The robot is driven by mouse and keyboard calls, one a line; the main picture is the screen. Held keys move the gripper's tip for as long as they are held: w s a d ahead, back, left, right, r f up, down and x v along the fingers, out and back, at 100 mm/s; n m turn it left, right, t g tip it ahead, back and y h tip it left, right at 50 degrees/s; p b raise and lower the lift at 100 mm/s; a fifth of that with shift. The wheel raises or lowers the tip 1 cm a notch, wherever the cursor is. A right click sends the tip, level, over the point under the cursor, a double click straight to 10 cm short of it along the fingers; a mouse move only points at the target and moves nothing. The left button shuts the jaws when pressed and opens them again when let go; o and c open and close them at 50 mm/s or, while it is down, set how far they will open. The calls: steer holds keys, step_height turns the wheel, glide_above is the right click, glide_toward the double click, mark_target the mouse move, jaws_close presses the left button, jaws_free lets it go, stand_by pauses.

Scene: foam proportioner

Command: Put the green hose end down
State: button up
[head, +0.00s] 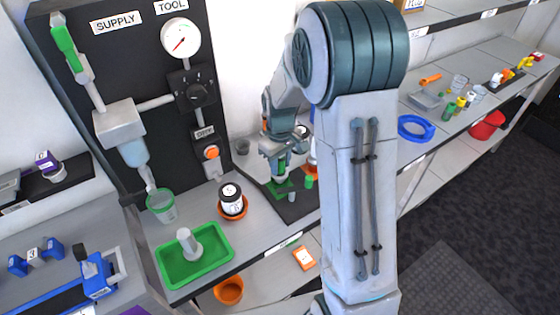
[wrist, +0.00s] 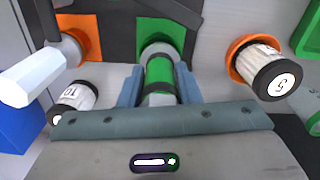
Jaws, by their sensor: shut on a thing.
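My gripper (wrist: 158,88) is shut on the green hose end (wrist: 160,72), a green cylinder with a dark band and a grey collar at its far end. One blue-grey finger is on each side of it. In the wrist view the collar lies in front of a green square (wrist: 176,28) on a dark board. In the head view my gripper (head: 279,157) is above the green square (head: 279,190), with the hose end mostly hidden below it. I cannot tell whether the hose end touches the square.
An orange square (wrist: 91,28) with a grey fitting lies beside the green one. A cylinder marked 10 (wrist: 76,98) and one marked 5 (wrist: 262,72) flank my gripper. A green tray (head: 212,267), an orange-based black-capped jar (head: 231,199) and a green cup (head: 161,206) stand to the left.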

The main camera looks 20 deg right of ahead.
steer(key=o, duration=1.1)
steer(key=shift+c, duration=0.2)
steer(key=shift+r, duration=0.1)
